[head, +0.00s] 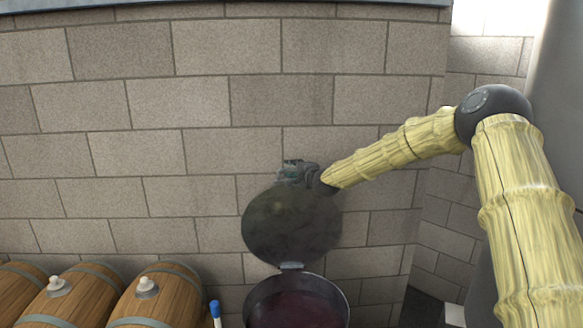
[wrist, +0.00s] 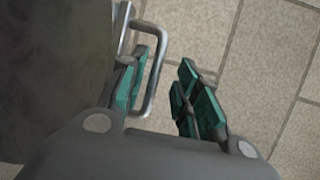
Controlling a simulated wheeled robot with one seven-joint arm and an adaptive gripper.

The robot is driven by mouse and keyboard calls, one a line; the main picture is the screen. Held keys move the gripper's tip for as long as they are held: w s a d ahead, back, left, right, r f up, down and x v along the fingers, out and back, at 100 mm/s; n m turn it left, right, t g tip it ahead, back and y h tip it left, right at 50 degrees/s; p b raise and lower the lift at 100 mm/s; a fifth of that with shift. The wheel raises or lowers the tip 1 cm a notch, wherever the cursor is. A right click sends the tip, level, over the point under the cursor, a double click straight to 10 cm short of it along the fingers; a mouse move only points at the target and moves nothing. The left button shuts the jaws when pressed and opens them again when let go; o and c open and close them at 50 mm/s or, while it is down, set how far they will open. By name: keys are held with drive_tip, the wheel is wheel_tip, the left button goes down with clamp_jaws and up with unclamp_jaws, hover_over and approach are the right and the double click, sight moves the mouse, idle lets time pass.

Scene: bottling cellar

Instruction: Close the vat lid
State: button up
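The vat lid (head: 292,222) is a dark round disc standing open, raised above the vat (head: 342,293). A hinge (head: 291,266) joins it to the vat's rim, and dark red contents show inside. My gripper (head: 293,171) is at the lid's upper edge. In the wrist view the lid (wrist: 45,70) fills the left side, with a metal bar handle (wrist: 156,76) on it. My gripper (wrist: 165,85) has its teal fingers apart, one on each side of the handle's bar. The left finger lies between lid and bar; the right finger is clear of the bar.
Several wooden barrels (head: 160,296) with pale bungs lie at the lower left. A blue-capped white object (head: 215,311) stands between them and the vat. A block wall (head: 180,110) rises close behind the lid. A small white box (head: 455,315) is at the lower right.

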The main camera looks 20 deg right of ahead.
drive_tip(key=shift+w+a+f, duration=0.15)
drive_tip(key=shift+w+f, duration=0.6)
drive_tip(key=shift+w, duration=0.35)
drive_tip(key=shift+s+r, duration=0.35)
drive_tip(key=shift+s, duration=0.05)
drive_tip(key=shift+c, duration=0.5)
drive_tip(key=shift+w+f, duration=0.15)
drive_tip(key=shift+w, duration=0.05)
clamp_jaws()
drive_tip(key=shift+s, duration=0.1)
drive_tip(key=shift+s+a+f+b, duration=0.15)
drive_tip(key=shift+s+b, duration=0.2)
